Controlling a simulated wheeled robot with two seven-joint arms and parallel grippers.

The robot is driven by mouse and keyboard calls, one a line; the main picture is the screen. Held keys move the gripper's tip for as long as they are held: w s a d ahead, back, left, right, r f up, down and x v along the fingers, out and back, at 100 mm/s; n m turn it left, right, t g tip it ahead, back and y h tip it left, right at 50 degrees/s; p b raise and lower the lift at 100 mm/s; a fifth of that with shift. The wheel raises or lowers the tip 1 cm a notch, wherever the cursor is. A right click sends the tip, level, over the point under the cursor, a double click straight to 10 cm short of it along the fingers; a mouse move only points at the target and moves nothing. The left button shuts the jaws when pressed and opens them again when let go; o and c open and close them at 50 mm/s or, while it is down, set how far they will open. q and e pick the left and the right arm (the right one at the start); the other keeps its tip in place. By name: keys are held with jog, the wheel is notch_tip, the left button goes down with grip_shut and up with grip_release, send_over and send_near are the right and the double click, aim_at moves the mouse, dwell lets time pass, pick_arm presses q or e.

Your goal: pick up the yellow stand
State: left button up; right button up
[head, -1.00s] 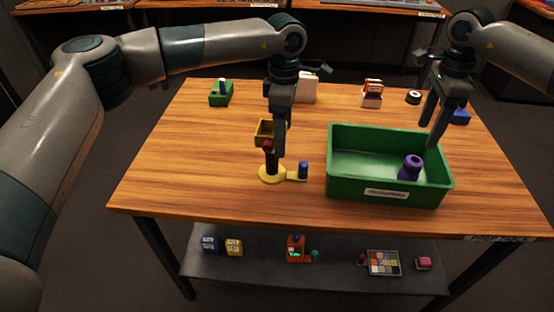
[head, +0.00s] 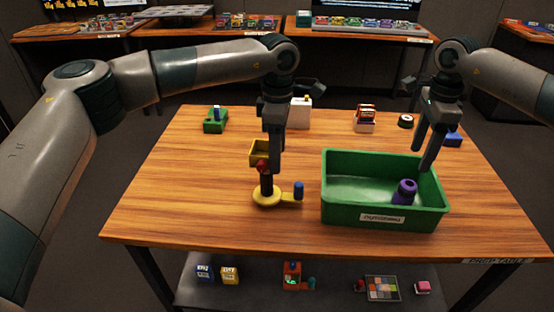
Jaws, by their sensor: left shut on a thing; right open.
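The yellow stand (head: 267,200) stands upright left of the green tray. It has a round yellow base, a dark post with a red top (head: 263,167), and a short side arm with a blue peg (head: 299,190). My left gripper (head: 271,168) points down at the top of the post and is shut on the stand there. Its fingers hide part of the post top. The base looks to be at table level; I cannot tell any gap under it. My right gripper (head: 425,163) is open and empty above the right part of the green tray.
The green tray (head: 375,217) holds a purple object (head: 404,191). A small yellow bin (head: 258,152) is close behind the stand. A green block (head: 215,121), a white box (head: 300,113), a red-and-white holder (head: 365,119) and a blue item (head: 452,139) lie farther back. The table's left side is clear.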

pick_arm(q)
notch_tip(320, 180, up, 8)
dwell(0.4)
jog(key=shift+d+f, duration=0.1)
dwell(0.5)
jog(key=s+d+r, duration=0.2)
jog(key=s+d, duration=0.8)
jog(key=s, duration=0.4)
jog(key=s+d+r, duration=0.2)
jog(key=s+d, duration=0.8)
jog(key=s, duration=0.5)
